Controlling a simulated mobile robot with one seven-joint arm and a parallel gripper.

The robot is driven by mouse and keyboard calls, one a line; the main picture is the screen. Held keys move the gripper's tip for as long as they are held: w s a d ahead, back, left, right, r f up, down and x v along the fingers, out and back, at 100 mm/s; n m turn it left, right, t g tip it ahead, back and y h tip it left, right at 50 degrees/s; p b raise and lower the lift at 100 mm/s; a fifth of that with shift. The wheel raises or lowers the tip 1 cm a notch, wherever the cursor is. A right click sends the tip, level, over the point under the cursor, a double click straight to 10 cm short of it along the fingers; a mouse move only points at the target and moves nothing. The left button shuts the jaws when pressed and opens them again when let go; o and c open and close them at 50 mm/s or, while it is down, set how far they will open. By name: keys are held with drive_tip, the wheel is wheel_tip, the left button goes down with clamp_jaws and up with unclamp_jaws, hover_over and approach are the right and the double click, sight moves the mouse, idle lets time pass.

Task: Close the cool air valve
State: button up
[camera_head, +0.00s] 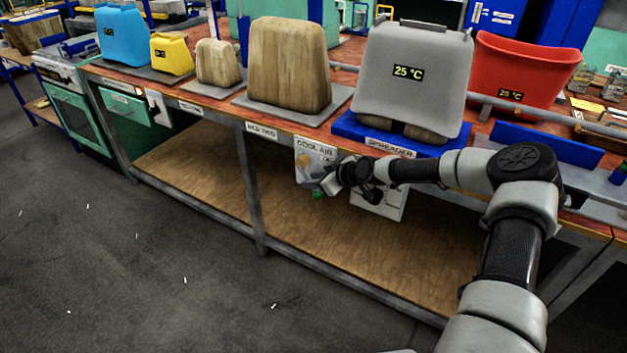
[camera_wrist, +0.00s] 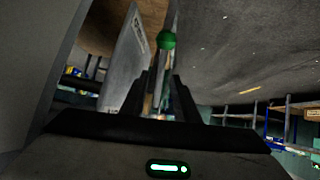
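The cool air panel (camera_head: 314,158) is a pale plate labelled "COOL AIR" on the front edge of the workbench. Its valve has a green ball knob (camera_head: 318,195), low beside my gripper (camera_head: 328,184). In the wrist view the panel (camera_wrist: 124,65) stands edge-on at the left, and the green knob (camera_wrist: 166,40) shows just past my fingertips. My gripper (camera_wrist: 163,76) is open, with a narrow gap between its two dark fingers. Whether the valve's lever lies between the fingers is unclear. In the head view my wrist hides part of the valve.
A grey press (camera_head: 412,80) reading 25 °C stands on a blue base above a "BREAGER"-like label (camera_head: 390,149). The wooden lower shelf (camera_head: 370,255) is bare.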

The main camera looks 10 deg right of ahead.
drive_tip(key=p+v, duration=0.4)
drive_tip(key=v, duration=1.3)
drive_tip(key=shift+s, duration=0.2)
drive_tip(key=shift+d+r, duration=0.1)
drive_tip(key=shift+r, duration=0.05)
drive_tip(key=shift+c, duration=0.3)
